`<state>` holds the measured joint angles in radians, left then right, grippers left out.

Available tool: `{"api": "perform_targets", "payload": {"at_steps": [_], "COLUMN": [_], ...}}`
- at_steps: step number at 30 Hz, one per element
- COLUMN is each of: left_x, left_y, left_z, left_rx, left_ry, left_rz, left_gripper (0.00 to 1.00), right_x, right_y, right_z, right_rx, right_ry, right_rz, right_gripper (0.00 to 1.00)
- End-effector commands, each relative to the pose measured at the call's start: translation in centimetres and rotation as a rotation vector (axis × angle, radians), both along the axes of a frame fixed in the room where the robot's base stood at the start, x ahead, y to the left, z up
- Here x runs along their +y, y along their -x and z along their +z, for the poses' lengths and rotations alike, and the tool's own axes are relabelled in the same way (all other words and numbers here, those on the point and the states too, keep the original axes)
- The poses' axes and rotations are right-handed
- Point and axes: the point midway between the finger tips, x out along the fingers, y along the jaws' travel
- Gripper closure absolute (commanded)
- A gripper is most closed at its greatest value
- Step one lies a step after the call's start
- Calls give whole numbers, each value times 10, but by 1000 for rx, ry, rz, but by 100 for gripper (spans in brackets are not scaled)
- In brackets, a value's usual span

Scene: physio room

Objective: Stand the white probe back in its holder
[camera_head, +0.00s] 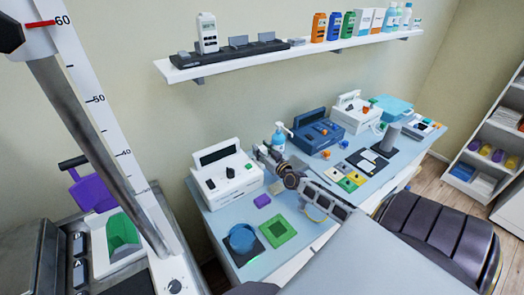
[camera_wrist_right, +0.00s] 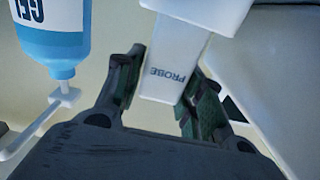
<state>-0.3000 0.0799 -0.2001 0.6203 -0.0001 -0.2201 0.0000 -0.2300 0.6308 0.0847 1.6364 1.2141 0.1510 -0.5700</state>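The white probe (camera_wrist_right: 172,75), with PROBE printed on it, shows in the right wrist view. It lies between the fingers of my right gripper (camera_wrist_right: 163,95), which are drawn in close on both its sides, and the gripper appears shut on it. A wider white part (camera_wrist_right: 205,12) sits at its far end. In the head view my right gripper (camera_head: 268,158) is by the right side of the white console (camera_head: 228,178), in front of the gel bottle (camera_head: 280,138); the probe cannot be made out there. I cannot single out the holder. My left gripper is not in view.
The gel bottle (camera_wrist_right: 55,35) is close beside the right gripper. On the desk are a blue console (camera_head: 318,135), a green square frame (camera_head: 278,231), a blue round dish (camera_head: 242,238) and a purple block (camera_head: 262,200). A wall shelf (camera_head: 290,58) hangs above.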

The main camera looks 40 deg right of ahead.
Motion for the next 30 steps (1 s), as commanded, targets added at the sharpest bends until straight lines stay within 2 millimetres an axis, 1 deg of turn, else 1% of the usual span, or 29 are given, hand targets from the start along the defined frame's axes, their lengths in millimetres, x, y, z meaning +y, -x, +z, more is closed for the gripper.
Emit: {"api": "perform_targets", "payload": {"at_steps": [1,3,4,19,23,30], "left_x": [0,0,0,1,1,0], "left_y": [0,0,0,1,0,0], "left_z": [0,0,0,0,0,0], "left_rx": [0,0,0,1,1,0], "left_ry": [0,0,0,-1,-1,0], "left_rz": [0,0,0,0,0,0], "left_gripper": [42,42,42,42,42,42], "right_x": [0,0,0,0,2,3], "right_y": [0,0,0,3,9,25], "right_z": [0,0,0,-1,-1,-1], "right_rx": [0,0,0,2,2,2], "right_ry": [0,0,0,0,-1,0], "right_rz": [0,0,0,0,1,0], "right_gripper": [52,43,42,42,42,42]}}
